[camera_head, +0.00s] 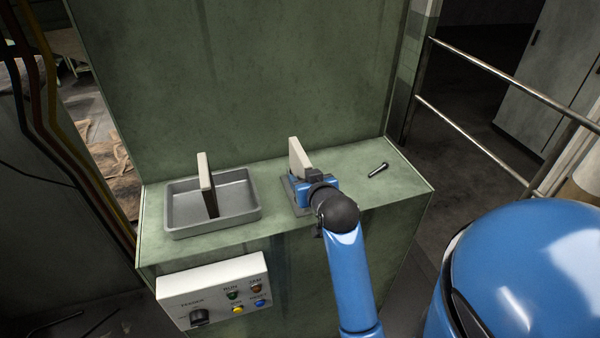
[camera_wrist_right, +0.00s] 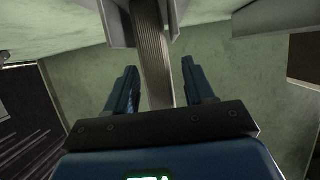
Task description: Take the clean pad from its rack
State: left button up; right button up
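The clean pad (camera_head: 299,156), a pale upright slab, stands in its rack (camera_head: 289,187) on the green ledge. My right gripper (camera_head: 305,181) is at the rack, low in front of the pad; its fingertips are hard to make out in the head view. In the right wrist view my right gripper (camera_wrist_right: 160,82) is open, its two blue fingers apart. The ribbed grey-beige pad (camera_wrist_right: 152,55) reaches down between them, with a gap on each side. My left gripper is not in view.
A grey metal tray (camera_head: 241,205) to the left holds another upright pale pad (camera_head: 205,172) with a dark lower part. A bolt (camera_head: 378,170) lies on the ledge to the right. A control box (camera_head: 212,290) is on the front face.

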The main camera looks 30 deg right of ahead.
jog(key=shift+v, duration=0.8)
jog(key=c, duration=0.5)
jog(key=shift+c, duration=1.2)
jog(key=shift+w+f, duration=0.1)
jog(key=shift+w, duration=0.2)
jog(key=shift+c, duration=1.1)
jog(key=shift+w+f, duration=0.2)
jog(key=shift+w, duration=0.05)
grip_shut()
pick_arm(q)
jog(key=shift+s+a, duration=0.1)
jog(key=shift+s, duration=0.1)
pick_arm(e)
jog(key=shift+s+r, duration=0.1)
jog(key=shift+r, duration=0.05)
jog(key=shift+d+r, duration=0.1)
jog(key=shift+r, duration=0.45)
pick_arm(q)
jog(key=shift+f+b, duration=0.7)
pick_arm(e)
notch_tip(320, 180, up, 19)
